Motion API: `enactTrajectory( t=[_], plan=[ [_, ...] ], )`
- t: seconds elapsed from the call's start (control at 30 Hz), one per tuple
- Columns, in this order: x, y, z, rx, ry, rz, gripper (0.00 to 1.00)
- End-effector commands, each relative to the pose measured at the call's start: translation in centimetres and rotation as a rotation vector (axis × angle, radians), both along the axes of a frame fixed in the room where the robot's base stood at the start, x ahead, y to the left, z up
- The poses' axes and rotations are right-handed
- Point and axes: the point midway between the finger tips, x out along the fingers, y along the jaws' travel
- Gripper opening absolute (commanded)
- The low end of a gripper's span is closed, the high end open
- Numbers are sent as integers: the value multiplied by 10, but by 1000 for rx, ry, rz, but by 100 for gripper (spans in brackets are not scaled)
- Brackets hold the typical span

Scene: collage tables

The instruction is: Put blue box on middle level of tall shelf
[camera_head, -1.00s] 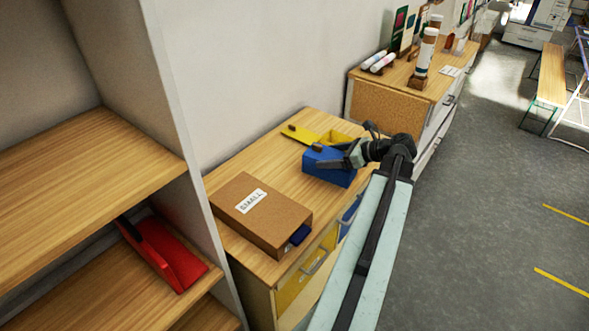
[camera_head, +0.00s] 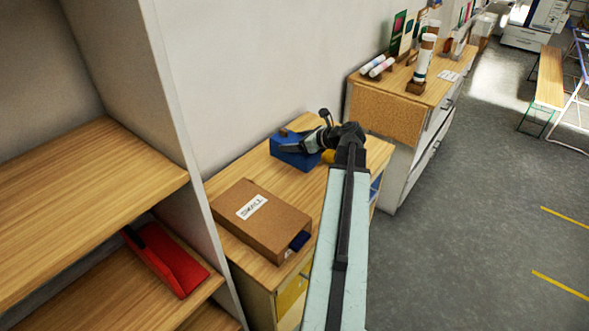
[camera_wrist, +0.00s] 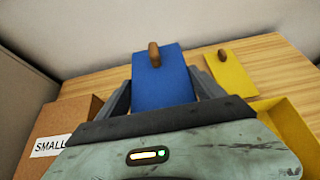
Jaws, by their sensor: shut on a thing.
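The blue box (camera_head: 293,150) has a brown knob on top and is near the wall end of the low wooden cabinet. My gripper (camera_head: 292,148) is shut on it, with one finger on each side in the wrist view, where the blue box (camera_wrist: 162,82) fills the space between them. I cannot tell whether the box touches the cabinet top.
A brown cardboard box labelled SMALL (camera_head: 262,220) lies on the low cabinet (camera_head: 232,180) between the blue box and the shelf. A yellow lidded box (camera_wrist: 232,72) is beside the blue box. Another cabinet (camera_head: 388,110) with bottles stands behind. Open floor is at the right.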

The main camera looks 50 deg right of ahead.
Motion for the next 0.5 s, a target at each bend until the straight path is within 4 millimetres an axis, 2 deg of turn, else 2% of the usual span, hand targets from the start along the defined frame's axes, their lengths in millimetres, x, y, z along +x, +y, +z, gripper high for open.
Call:
enactTrajectory(
  t=[0.03,0.1,0.33,0.5],
  plan=[
    [0,0,-24,0,0,0,12],
    [0,0,-37,0,0,0,12],
    [-1,-1,-42,0,0,0,12],
    [-1,-1,-72,0,0,-1,12]
  ],
)
